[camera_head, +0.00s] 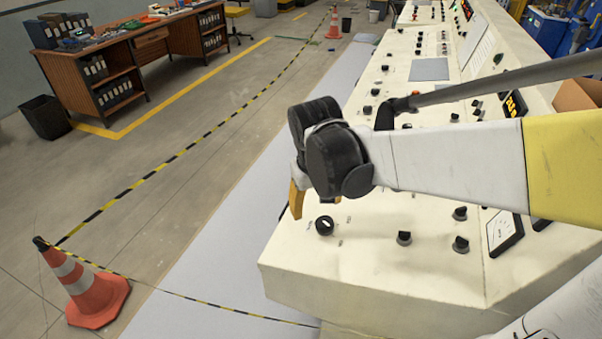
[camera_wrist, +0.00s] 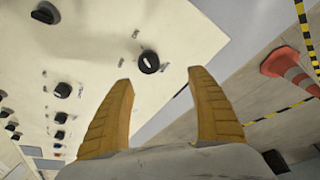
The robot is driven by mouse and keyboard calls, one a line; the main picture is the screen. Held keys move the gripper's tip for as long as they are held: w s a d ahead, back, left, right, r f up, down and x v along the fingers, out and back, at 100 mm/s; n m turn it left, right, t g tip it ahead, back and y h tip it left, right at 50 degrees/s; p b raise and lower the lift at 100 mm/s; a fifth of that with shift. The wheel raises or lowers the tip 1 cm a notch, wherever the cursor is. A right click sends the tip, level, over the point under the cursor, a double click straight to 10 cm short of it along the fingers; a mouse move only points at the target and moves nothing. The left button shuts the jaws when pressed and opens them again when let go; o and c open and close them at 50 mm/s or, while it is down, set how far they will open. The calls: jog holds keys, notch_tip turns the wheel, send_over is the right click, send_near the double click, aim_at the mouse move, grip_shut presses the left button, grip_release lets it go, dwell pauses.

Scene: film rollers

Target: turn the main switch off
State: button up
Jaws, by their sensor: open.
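A round black rotary knob with a white mark (camera_head: 324,225) sits near the front left corner of the cream console; it looks like the main switch, though its small labels cannot be read. In the wrist view the knob (camera_wrist: 149,62) shows beyond the fingertips, between them and slightly left of the middle. My gripper (camera_wrist: 158,75) has its two yellow fingers spread wide, with nothing between them. In the head view one yellow finger hangs above the console's left edge, behind and left of the knob; the other is mostly hidden by my wrist. The fingers appear apart from the knob.
The cream console (camera_head: 370,280) carries several other black knobs, two of them (camera_head: 404,238) (camera_head: 461,244) right of the switch. An orange cone (camera_head: 95,295) with striped tape stands on the floor at left. A wooden desk (camera_head: 150,45) is far off.

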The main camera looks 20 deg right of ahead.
aim_at(324, 221)
jog(key=w+d+f, duration=0.1)
jog(key=f, duration=0.3)
jog(key=d+f+g+b, duration=0.1)
jog(key=d+f, duration=0.1)
jog(key=f, duration=0.2)
jog(key=w+d+f+g+b, duration=0.1)
jog(key=f, duration=0.3)
jog(key=shift+w+d+f, duration=0.15)
jog(key=shift+w+f, duration=0.05)
jog(key=shift+w, duration=0.15)
jog(key=c, duration=1.2)
